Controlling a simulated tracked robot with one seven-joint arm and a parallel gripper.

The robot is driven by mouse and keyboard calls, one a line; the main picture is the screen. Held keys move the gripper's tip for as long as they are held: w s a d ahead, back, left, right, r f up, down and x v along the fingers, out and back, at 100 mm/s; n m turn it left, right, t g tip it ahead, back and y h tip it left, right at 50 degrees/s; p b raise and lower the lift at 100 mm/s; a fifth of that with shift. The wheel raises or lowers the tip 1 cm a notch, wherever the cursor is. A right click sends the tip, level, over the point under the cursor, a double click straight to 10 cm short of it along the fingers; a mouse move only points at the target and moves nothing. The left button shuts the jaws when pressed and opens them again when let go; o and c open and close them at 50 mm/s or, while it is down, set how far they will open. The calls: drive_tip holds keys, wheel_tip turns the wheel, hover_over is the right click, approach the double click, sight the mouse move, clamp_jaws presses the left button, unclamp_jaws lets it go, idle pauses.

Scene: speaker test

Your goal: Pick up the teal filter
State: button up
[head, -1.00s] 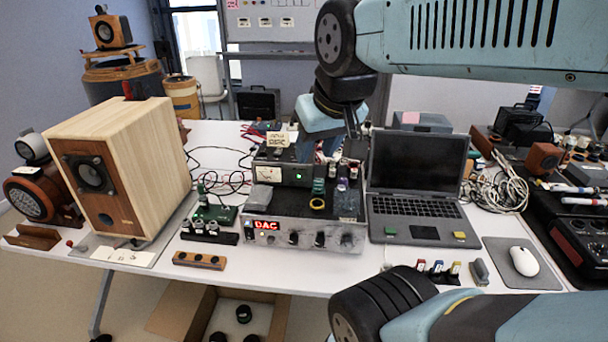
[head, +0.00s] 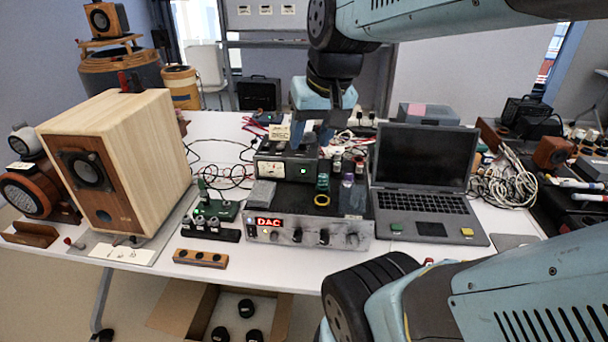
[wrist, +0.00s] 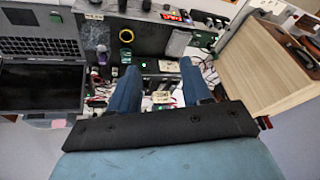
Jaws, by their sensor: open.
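The teal filter (head: 322,183) is a small upright cylinder on top of the silver DAC unit (head: 285,233), behind a yellow ring. A purple-topped cylinder (head: 348,182) stands just to its right. In the wrist view the teal filter (wrist: 126,54) shows beside the yellow ring, close to one fingertip. My gripper (head: 313,137) is open with its blue fingers pointing down, above and behind the filter, over the black meter unit. In the wrist view my gripper (wrist: 159,68) has nothing between its fingertips. The gap between fingers and filter is hard to judge.
A laptop (head: 422,165) stands open to the right of the DAC unit. A large wooden speaker (head: 155,150) stands to the left. Loose cables (head: 225,165) and a green circuit board (head: 215,210) lie between. More small cylinders stand behind the filter.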

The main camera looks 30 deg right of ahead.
drive_tip(key=w+d+f+m+g+y, duration=0.3)
drive_tip(key=w+d+f+m, duration=0.1)
drive_tip(key=w+d+m, duration=0.15)
drive_tip(key=m+t+y, duration=0.3)
drive_tip(key=m+y, duration=0.5)
drive_tip(key=m, duration=0.7)
approach(326, 175)
drive_tip(key=a, duration=0.1)
drive_tip(key=a+f, duration=0.1)
drive_tip(key=a, duration=0.1)
drive_tip(key=shift+w+a+f+t, duration=0.1)
drive_tip(key=shift+w+f+t, duration=0.05)
drive_tip(key=shift+w+t, duration=0.2)
drive_tip(key=shift+f+x, duration=0.2)
drive_tip(key=shift+x, duration=1.1)
drive_tip(key=shift+f+x, duration=0.15)
drive_tip(key=shift+x, duration=1.2)
drive_tip(key=shift+d, duration=0.2)
drive_tip(key=shift+c, duration=0.4)
drive_tip(key=c, duration=0.8)
drive_tip(key=shift+r, duration=0.1)
